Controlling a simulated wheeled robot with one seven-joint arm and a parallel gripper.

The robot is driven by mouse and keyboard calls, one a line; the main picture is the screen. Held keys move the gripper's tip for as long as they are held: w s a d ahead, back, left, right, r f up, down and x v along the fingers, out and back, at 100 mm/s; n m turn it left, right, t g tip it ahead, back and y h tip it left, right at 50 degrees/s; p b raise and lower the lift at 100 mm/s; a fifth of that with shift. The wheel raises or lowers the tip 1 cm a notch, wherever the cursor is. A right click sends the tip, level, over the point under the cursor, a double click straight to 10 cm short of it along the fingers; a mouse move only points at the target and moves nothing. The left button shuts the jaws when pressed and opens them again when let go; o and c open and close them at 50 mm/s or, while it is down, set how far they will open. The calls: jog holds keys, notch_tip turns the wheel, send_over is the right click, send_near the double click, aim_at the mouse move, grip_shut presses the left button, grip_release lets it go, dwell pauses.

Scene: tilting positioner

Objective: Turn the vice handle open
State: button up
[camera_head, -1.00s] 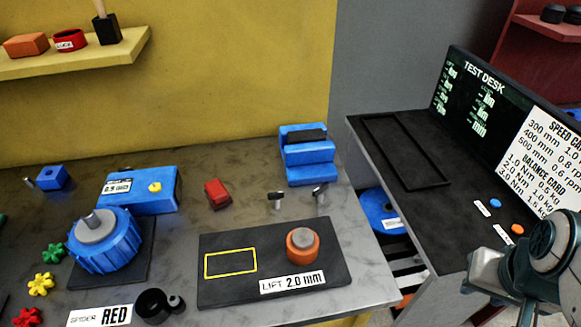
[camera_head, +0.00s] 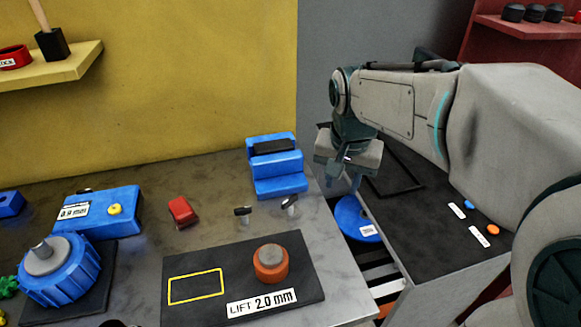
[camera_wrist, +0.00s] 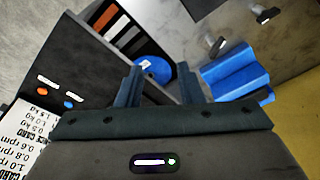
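The blue stepped block (camera_head: 278,180), which looks like the vice, stands at the back right of the grey bench, with a dark bar on top. Two small T-shaped pieces with dark cross bars, a left one (camera_head: 243,213) and a right one (camera_head: 290,204), stand in front of it; I cannot tell which is the vice handle. My gripper (camera_head: 344,181) hangs right of the block, past the bench edge. Its fingers (camera_wrist: 160,76) are apart with nothing between them.
A black pad (camera_head: 205,309) with an orange-and-grey knob (camera_head: 270,264) lies in front. A red block (camera_head: 182,211) and blue box (camera_head: 105,213) lie left. The dark test desk (camera_head: 420,235) is at right. A blue disc (camera_head: 352,220) sits low between bench and desk.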

aim_at(290, 198)
jog(key=w+a+f+m+g+b, duration=0.2)
jog(key=w+a+f+m, duration=0.3)
jog(key=w+a, duration=0.7)
jog(key=f, duration=0.4)
jog(key=w+d+f, duration=0.1)
jog(key=f, duration=0.4)
jog(key=f+p, duration=0.1)
jog(key=f, duration=0.4)
jog(key=shift+w+d, duration=0.25)
grip_shut()
